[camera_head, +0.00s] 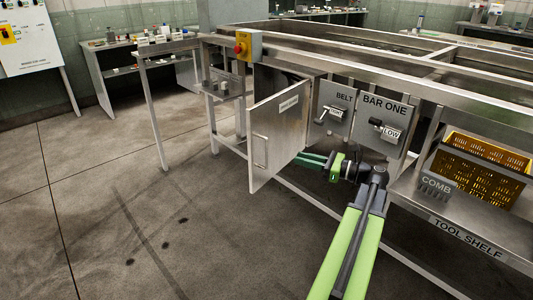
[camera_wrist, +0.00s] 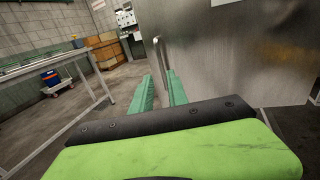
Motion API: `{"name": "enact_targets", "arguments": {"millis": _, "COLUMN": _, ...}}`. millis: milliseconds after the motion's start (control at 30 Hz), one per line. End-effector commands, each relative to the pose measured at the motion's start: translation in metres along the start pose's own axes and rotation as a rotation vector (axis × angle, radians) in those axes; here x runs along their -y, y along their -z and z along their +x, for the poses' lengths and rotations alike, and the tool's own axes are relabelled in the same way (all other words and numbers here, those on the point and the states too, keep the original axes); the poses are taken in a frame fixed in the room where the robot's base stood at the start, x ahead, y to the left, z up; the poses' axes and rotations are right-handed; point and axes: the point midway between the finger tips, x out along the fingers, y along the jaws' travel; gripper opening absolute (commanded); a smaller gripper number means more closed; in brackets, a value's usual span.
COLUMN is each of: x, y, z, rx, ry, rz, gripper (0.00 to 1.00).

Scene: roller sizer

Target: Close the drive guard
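The drive guard (camera_head: 285,130) is a grey metal door, swung open toward the viewer in the head view. Its face carries a small label and a bar handle (camera_head: 260,151) near its free edge. In the wrist view the guard's face (camera_wrist: 240,60) fills the right side, and the handle (camera_wrist: 159,54) stands upright ahead of the fingertips.
Right of the guard are the BELT panel (camera_head: 334,106) and the BAR ONE panel (camera_head: 382,123), each with a lever. A tool shelf (camera_head: 467,239) holds a yellow crate (camera_head: 478,173). A red button box (camera_head: 243,48) sits above. The floor (camera_head: 130,215) at left is clear.

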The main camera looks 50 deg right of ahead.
Motion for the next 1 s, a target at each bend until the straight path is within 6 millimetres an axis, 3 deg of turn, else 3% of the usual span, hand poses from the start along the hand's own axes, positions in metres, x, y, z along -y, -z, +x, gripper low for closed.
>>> {"name": "enact_targets", "arguments": {"millis": 300, "x": -0.001, "y": 0.001, "z": 0.082, "rx": -0.001, "ry": -0.003, "rz": -0.001, "gripper": 0.20}}
{"name": "enact_targets", "arguments": {"millis": 500, "x": 0.000, "y": 0.001, "z": 0.120, "rx": -0.001, "ry": -0.002, "rz": -0.001, "gripper": 0.20}}
{"name": "enact_targets", "arguments": {"millis": 700, "x": 0.000, "y": 0.001, "z": 0.136, "rx": -0.001, "ry": 0.000, "rz": -0.001, "gripper": 0.20}}
{"name": "enact_targets", "arguments": {"millis": 933, "x": 0.000, "y": 0.001, "z": 0.136, "rx": -0.001, "ry": 0.001, "rz": -0.001, "gripper": 0.20}}
{"name": "enact_targets", "arguments": {"millis": 1000, "x": 0.000, "y": 0.001, "z": 0.136, "rx": -0.001, "ry": 0.001, "rz": -0.001, "gripper": 0.13}}
